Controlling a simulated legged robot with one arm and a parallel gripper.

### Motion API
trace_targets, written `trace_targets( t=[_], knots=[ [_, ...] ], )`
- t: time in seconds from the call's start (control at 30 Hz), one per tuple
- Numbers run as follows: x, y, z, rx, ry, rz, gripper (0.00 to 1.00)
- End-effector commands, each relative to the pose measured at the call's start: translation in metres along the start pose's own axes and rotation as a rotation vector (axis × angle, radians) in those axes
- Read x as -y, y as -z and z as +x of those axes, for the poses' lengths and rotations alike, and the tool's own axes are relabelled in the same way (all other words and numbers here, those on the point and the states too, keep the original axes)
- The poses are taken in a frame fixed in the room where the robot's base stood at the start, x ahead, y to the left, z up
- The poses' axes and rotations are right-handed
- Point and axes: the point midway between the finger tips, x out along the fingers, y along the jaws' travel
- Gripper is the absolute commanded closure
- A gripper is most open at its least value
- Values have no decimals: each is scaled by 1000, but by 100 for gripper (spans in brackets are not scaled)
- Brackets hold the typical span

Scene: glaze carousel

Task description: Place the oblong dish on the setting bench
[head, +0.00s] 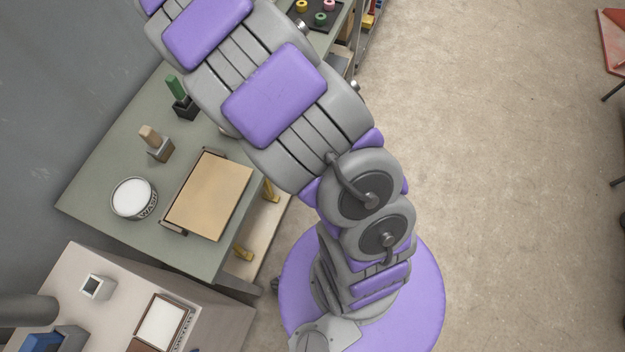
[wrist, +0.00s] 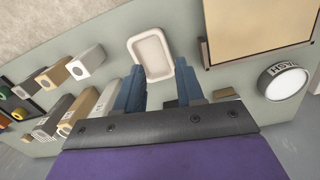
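The oblong dish (wrist: 153,53) is shallow and cream-white with rounded corners. In the wrist view it lies over the green bench top, just beyond and partly between my fingertips, slightly turned relative to them. My gripper (wrist: 160,68) has its two blue fingers spread wide; I see no clear grip on the dish. Whether a fingertip touches its rim is hard to tell. In the head view my arm hides the gripper and the dish. The green bench (head: 105,185) runs along the wall. I cannot tell which surface is the setting bench.
A tan board in a frame (head: 211,195) and a round bowl marked WASH (head: 133,199) are on the green bench. Several block-like holders (wrist: 84,64) stand left of the dish in the wrist view. A pale bench (head: 218,318) stands at lower left.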

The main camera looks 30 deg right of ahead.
Motion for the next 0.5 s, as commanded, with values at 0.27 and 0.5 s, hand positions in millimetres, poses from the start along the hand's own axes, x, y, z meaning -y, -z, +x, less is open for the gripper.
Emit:
trace_targets(
  t=[0.27,0.5],
  knots=[
    [20,-97,-67,27,9,224,62],
    [62,-180,-98,57,45,364,62]
  ],
)
